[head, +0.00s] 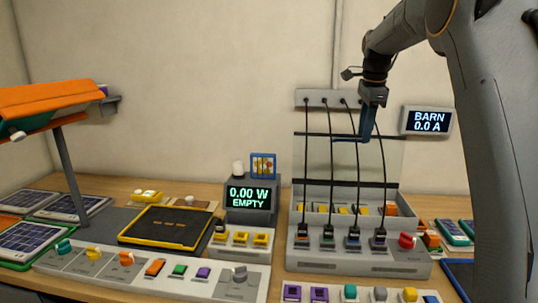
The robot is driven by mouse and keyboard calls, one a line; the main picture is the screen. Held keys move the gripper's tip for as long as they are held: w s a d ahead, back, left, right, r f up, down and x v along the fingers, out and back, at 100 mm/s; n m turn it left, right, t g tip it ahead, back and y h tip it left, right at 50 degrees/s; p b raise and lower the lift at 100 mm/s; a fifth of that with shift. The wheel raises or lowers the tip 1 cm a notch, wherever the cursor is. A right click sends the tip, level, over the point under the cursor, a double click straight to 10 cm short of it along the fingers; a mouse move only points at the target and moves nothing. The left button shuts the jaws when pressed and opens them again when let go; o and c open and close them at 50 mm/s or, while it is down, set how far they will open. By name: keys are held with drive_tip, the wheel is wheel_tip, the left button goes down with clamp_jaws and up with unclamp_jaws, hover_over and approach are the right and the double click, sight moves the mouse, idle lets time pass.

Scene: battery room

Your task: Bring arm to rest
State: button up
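My gripper (367,128) hangs from my arm on the right side of the head view, pointing down. It is in front of the hanging black cables and above the grey cable station (355,262). Its fingers look dark blue and are seen nearly edge-on, so I cannot tell whether they are open or shut. I see no clear object held in it. A thin dark horizontal bar (345,138) shows just left of the fingertips; I cannot tell whether it touches them.
A display (427,121) reading "BARN 0.0 A" is right of my gripper. A meter (249,197) reads "0.00 W EMPTY". An orange-topped lamp (50,98) stands at left. Solar panels (72,207), a black yellow-edged panel (167,228) and a switch board (150,271) crowd the table.

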drive_tip(key=s+a+f+n, duration=0.3)
drive_tip(key=s+f+n, duration=0.3)
drive_tip(key=s, duration=0.6)
drive_tip(key=s+a+f+n, duration=0.4)
drive_tip(key=s+f+n, duration=0.2)
drive_tip(key=s+f, duration=0.4)
drive_tip(key=s+a+f+n+g, duration=0.1)
drive_tip(key=s+a+f+n, duration=0.2)
drive_tip(key=s, duration=1.2)
wheel_tip(320, 180, down, 6)
drive_tip(key=n, duration=0.3)
drive_tip(key=shift+s+a+n+b, duration=0.2)
drive_tip(key=shift+s+n+b, duration=0.1)
drive_tip(key=shift+s, duration=0.05)
